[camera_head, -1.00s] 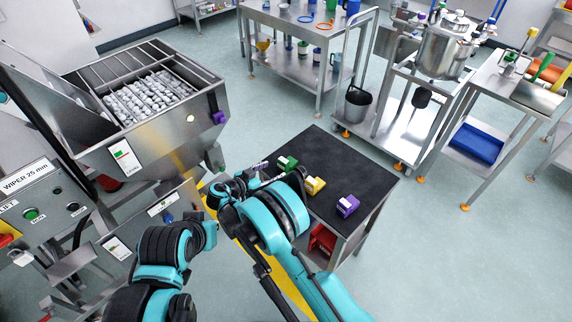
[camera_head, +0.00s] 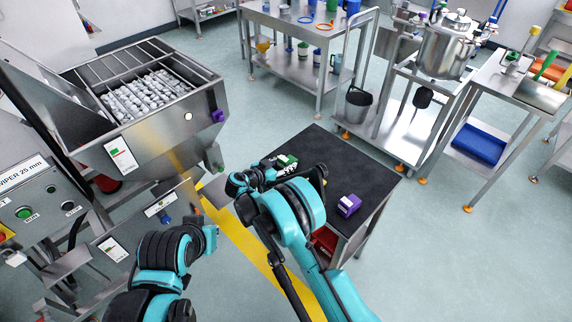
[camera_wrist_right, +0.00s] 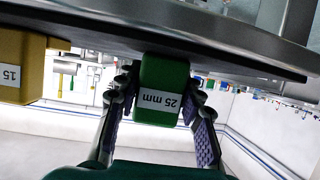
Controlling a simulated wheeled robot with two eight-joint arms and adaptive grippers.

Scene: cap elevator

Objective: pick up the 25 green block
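The green block (camera_head: 288,160), labelled 25 mm, stands on the dark top of the small table, partly covered by my right gripper (camera_head: 280,171). In the right wrist view, which is upside down, the green block (camera_wrist_right: 162,90) sits between the two fingers of my right gripper (camera_wrist_right: 163,88). The fingers are apart, one on each side, with narrow gaps to the block's sides. My left arm shows at the lower left of the head view, but I make out no left gripper fingers.
A yellow block (camera_wrist_right: 20,68) labelled 15 is beside the green one; my right arm hides it in the head view. A purple block (camera_head: 348,205) stands on the same dark table (camera_head: 350,165). A steel hopper machine (camera_head: 165,140) stands left of the table.

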